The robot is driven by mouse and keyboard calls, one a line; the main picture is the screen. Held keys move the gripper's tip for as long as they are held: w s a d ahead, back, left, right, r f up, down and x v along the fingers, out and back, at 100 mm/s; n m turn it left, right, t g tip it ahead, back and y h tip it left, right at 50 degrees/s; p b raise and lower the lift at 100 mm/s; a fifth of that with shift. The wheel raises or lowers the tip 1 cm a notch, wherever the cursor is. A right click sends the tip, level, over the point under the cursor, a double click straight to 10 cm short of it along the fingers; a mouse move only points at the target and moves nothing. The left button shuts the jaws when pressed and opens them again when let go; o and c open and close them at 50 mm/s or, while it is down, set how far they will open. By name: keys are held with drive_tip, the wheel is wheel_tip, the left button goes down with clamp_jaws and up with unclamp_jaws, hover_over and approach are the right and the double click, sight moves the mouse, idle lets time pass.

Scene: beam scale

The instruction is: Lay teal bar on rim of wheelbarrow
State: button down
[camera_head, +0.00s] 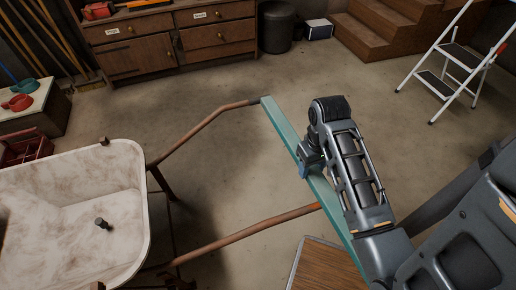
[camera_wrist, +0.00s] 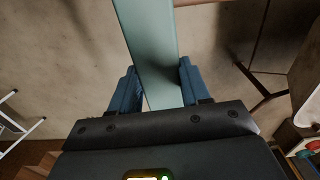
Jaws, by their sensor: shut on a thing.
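The teal bar (camera_head: 283,128) is long and flat. In the head view it runs slantwise from the upper middle down toward the lower right, over the ends of the wheelbarrow's handles. My gripper (camera_head: 308,160) is shut on the bar; the arm hides part of it. In the wrist view the bar (camera_wrist: 150,45) passes between the two blue fingers of my gripper (camera_wrist: 158,88). The wheelbarrow (camera_head: 140,190) stands at the left with a worn white tray and rusty brown handles. Its rim is apart from the bar. A small dark peg-like thing (camera_head: 102,223) is in the tray.
A wooden-topped surface (camera_head: 330,268) is at the bottom middle, near the bar. A drawer cabinet (camera_head: 170,38), a dark bin (camera_head: 276,27), wooden steps (camera_head: 385,35) and a white stepladder (camera_head: 455,60) stand at the back. The floor between is clear.

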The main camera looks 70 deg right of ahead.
drive_tip(key=w+a+f+n, duration=0.3)
drive_tip(key=w+a+f, duration=0.2)
drive_tip(key=w+a, duration=0.3)
drive_tip(key=w+a+f+n, duration=0.3)
drive_tip(key=w+a+f, duration=0.2)
drive_tip(key=w+a, duration=0.3)
drive_tip(key=w+a+f+n, duration=0.3)
drive_tip(key=w+a+f, duration=0.2)
drive_tip(key=w+a, duration=0.3)
drive_tip(key=w, duration=0.4)
drive_tip(key=shift+a+f, duration=0.15)
drive_tip(key=shift+a, duration=0.05)
